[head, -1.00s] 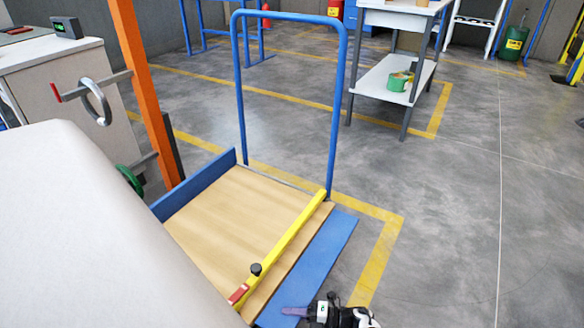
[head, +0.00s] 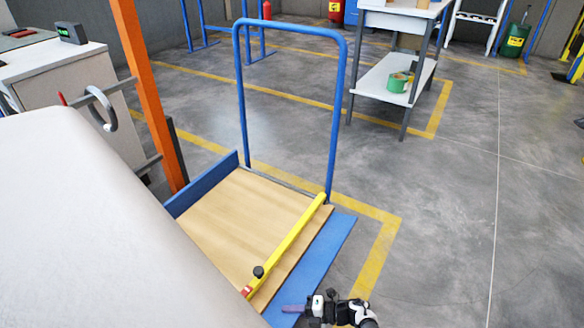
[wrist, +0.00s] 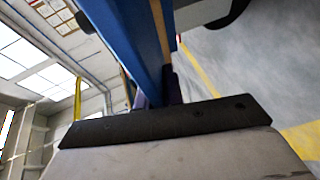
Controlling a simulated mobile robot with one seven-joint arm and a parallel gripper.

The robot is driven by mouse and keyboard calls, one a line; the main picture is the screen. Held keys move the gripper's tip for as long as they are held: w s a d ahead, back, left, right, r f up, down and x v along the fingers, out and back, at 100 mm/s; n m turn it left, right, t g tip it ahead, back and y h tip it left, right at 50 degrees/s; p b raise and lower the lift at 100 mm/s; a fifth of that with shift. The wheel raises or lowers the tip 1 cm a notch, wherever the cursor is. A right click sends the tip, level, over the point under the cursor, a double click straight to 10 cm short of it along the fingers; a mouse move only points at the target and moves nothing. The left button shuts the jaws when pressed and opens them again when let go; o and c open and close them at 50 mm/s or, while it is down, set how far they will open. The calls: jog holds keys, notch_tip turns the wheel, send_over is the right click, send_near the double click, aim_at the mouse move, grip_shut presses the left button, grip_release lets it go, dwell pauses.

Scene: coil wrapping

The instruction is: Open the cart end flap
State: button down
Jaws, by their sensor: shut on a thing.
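The cart has a bare wooden deck (head: 245,210), a tall blue tube handle (head: 336,110) at its back and a raised blue side board (head: 205,182) on the left. The blue end flap (head: 322,250) lies folded out along the deck's right edge, looking nearly flat. A yellow bar (head: 293,237) with a black knob lies along that edge of the deck. My gripper (head: 294,309) is at the flap's near end, shut on it. In the wrist view the blue flap (wrist: 125,35) runs away from the jaws; the fingertips' contact is mostly hidden.
An orange post (head: 149,95) stands left of the cart, by a pale cabinet (head: 75,85) with a metal hook. A white shelf table (head: 390,78) stands behind right. The grey floor (head: 450,220) at right is clear.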

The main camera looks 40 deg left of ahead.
jog(key=shift+a+r, duration=0.2)
jog(key=shift+r, duration=0.35)
jog(key=c, duration=1.5)
grip_release()
jog(key=shift+d+f, duration=0.1)
jog(key=shift+w+d, duration=0.15)
jog(key=shift+d, duration=0.05)
jog(key=v, duration=1.3)
jog(key=shift+w+d+f, duration=0.1)
jog(key=shift+d, duration=0.05)
